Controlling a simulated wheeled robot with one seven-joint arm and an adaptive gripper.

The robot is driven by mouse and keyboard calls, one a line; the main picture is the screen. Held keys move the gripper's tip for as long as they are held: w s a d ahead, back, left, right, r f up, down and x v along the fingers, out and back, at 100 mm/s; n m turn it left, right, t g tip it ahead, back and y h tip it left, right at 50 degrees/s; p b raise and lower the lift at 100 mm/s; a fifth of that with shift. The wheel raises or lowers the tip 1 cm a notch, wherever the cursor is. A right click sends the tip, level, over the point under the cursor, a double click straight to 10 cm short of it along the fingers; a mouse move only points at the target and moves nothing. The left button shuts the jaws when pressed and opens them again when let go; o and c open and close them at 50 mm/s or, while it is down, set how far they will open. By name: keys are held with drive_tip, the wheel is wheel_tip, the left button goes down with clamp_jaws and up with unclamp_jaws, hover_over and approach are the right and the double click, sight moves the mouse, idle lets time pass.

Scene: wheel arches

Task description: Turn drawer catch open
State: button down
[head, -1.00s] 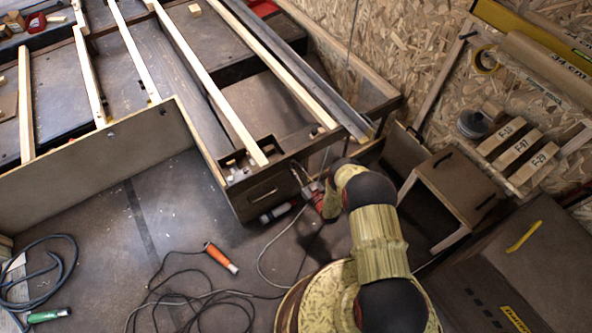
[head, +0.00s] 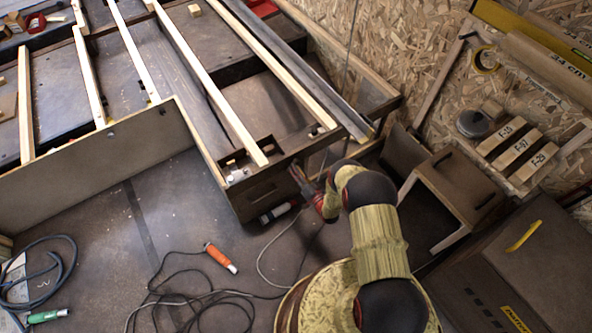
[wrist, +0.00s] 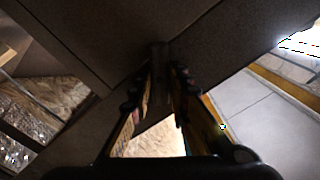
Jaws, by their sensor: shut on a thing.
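The drawer (head: 264,190) is a dark box front under the near corner of the slatted workbench in the head view. My gripper (head: 298,172) is at the right end of this front. In the wrist view my gripper (wrist: 160,78) has its two fingers closed in on a small dark catch (wrist: 159,50) that stands out from a dark brown panel. The fingertips hide part of the catch, so its exact turn is hard to tell. In the head view the catch is too small to make out.
The workbench with pale slats (head: 210,85) fills the upper left. A brown stool-like cabinet (head: 462,188) stands to the right. An orange-handled tool (head: 221,257) and loose cables (head: 190,305) lie on the floor. A chipboard wall (head: 400,60) closes the back.

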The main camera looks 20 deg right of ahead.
drive_tip(key=m, duration=1)
drive_tip(key=shift+d+f, duration=0.1)
drive_tip(key=shift+m, duration=0.4)
drive_tip(key=c, duration=1.7)
unclamp_jaws()
drive_tip(key=v, duration=1.2)
